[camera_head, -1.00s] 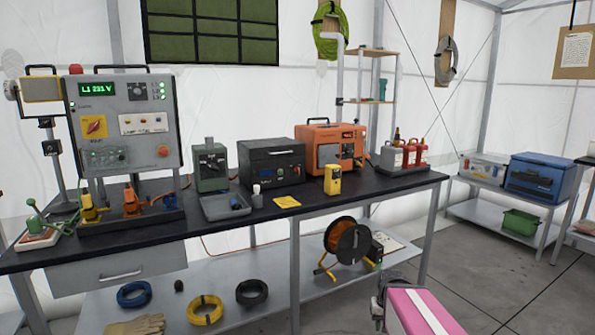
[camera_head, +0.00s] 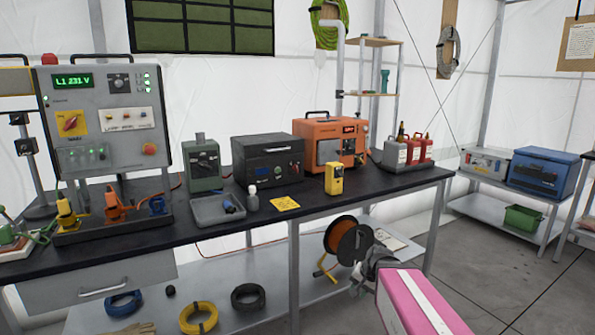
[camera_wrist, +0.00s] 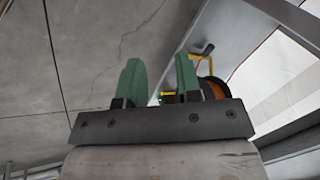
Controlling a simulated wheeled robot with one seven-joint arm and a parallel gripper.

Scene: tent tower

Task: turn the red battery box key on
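A dark grey box (camera_head: 255,162) with a top handle stands in the middle of the black-topped workbench, and it looks like the battery box. Its front has a small blue display, a green spot and a small red part (camera_head: 294,169) near the right edge. That part may be the red key; it is too small to tell its position. My gripper (camera_wrist: 158,78) has two green fingers, apart with nothing between them. In the head view it is in front of the bench, low and right of the box, at the end of my pink arm, and not touching the box.
On the bench (camera_head: 395,184) are a grey-green device (camera_head: 202,165), a grey tray (camera_head: 213,211), a yellow meter (camera_head: 334,178), an orange unit (camera_head: 326,142) and jerrycans (camera_head: 392,153). A cable reel (camera_head: 341,236) sits on the lower shelf near my gripper. Open floor lies right.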

